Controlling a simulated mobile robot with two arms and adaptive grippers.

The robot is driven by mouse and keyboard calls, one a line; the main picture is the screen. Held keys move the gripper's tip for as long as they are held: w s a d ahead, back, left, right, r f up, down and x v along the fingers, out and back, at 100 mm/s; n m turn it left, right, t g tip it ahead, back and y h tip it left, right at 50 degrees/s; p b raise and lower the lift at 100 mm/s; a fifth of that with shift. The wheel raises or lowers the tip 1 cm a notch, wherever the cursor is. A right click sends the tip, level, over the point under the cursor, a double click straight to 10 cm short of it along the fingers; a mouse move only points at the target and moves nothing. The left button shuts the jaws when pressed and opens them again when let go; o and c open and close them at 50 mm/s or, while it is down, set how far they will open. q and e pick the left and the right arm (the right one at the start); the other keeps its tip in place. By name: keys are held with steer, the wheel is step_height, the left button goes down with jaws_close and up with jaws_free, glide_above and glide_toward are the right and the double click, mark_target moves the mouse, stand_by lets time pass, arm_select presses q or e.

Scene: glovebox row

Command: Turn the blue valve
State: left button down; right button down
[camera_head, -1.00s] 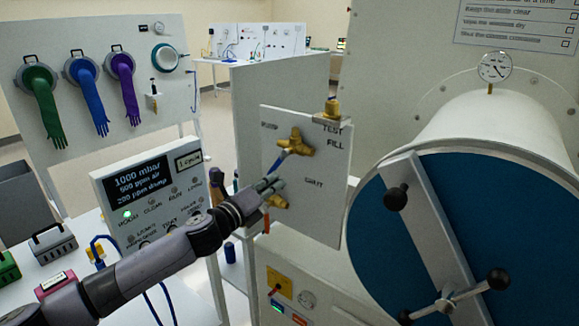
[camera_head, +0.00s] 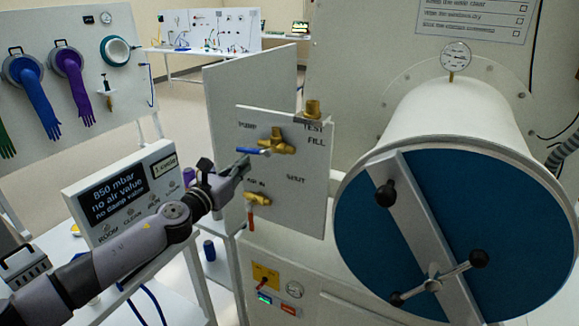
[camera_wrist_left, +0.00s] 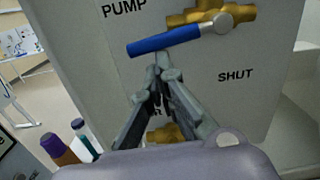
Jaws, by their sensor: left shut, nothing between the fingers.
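The blue valve is a brass body (camera_head: 278,142) with a blue lever (camera_head: 252,150) on a white panel (camera_head: 300,200). The lever lies nearly level, pointing left below the PUMP label. My left gripper (camera_head: 243,165) is shut and empty, just below the lever. In the left wrist view its closed fingertips (camera_wrist_left: 164,66) are just under the blue lever (camera_wrist_left: 165,40); I cannot tell whether they touch. The brass body (camera_wrist_left: 205,14) shows above right. My right gripper is not in view.
A second brass valve with a red lever (camera_head: 251,215) sits lower on the panel. A display box (camera_head: 115,195) reading 850 mbar stands to the left. A large round blue door (camera_head: 370,240) with a crossbar is on the right.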

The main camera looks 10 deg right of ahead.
arm_select(q)
steer(key=shift+w+a+r+m, duration=0.15)
steer(key=shift+a+r+m, duration=0.1)
steer(key=shift+m, duration=0.15)
stand_by(0.3)
